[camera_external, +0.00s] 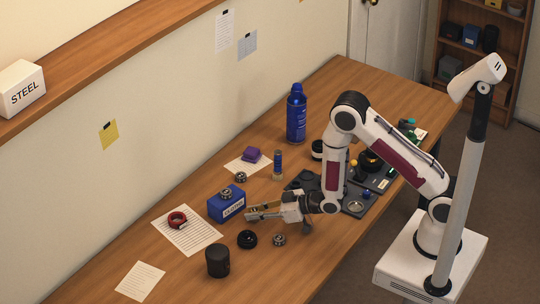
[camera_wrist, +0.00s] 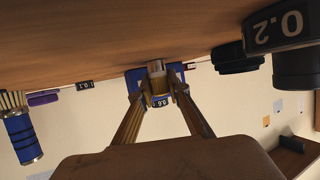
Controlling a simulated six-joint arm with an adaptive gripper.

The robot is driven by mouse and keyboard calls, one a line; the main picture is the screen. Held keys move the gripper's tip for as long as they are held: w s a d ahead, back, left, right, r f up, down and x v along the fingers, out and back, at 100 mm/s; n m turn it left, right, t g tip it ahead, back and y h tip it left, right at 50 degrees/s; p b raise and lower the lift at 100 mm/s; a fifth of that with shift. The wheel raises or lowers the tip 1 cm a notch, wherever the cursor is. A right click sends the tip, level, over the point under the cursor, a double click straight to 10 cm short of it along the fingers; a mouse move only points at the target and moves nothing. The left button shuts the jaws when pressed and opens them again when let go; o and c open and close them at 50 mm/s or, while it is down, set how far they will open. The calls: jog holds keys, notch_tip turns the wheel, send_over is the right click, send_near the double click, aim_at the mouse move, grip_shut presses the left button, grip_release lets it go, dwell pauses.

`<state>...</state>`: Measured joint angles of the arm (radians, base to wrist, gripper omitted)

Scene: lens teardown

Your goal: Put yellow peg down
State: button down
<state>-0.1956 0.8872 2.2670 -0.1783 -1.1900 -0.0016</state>
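My gripper (camera_external: 251,213) reaches low over the table in front of a blue box (camera_external: 226,207). In the wrist view, its two fingers (camera_wrist: 157,91) lean toward each other with a gap between the tips. A short pale cylinder (camera_wrist: 156,67) shows between and past the tips; I cannot tell whether it is the yellow peg or whether the fingers touch it. The blue box (camera_wrist: 135,79) is behind it. A small yellow item (camera_external: 353,162) shows beside my forearm in the external view, too small to identify.
A dark cylinder (camera_external: 218,261), a black ring (camera_external: 247,239) and a metal ring (camera_external: 279,240) stand close in front of my gripper. A red ring (camera_external: 177,218) lies on paper to the left. A blue spray can (camera_external: 296,115) stands at the back.

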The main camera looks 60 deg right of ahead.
aim_at(255, 209)
jog(key=shift+r, duration=0.15)
dwell(0.3)
jog(key=shift+r, duration=4.85)
jog(key=shift+d, duration=0.15)
jog(key=w+d+r+m+h, duration=0.1)
jog(key=w+d+r, duration=0.1)
jog(key=w+d, duration=0.4)
jog(key=w+d+r+m+h, duration=0.1)
jog(key=w+d, duration=0.6)
jog(key=d, duration=1)
jog(key=w+d+r+m+t+h, duration=0.1)
jog(key=w+d+r, duration=0.4)
jog(key=d, duration=0.7)
jog(key=shift+w+d+r+m+h, duration=0.2)
jog(key=shift+w+m+h, duration=0.2)
jog(key=shift+w+h, duration=0.5)
jog(key=shift+w, duration=0.1)
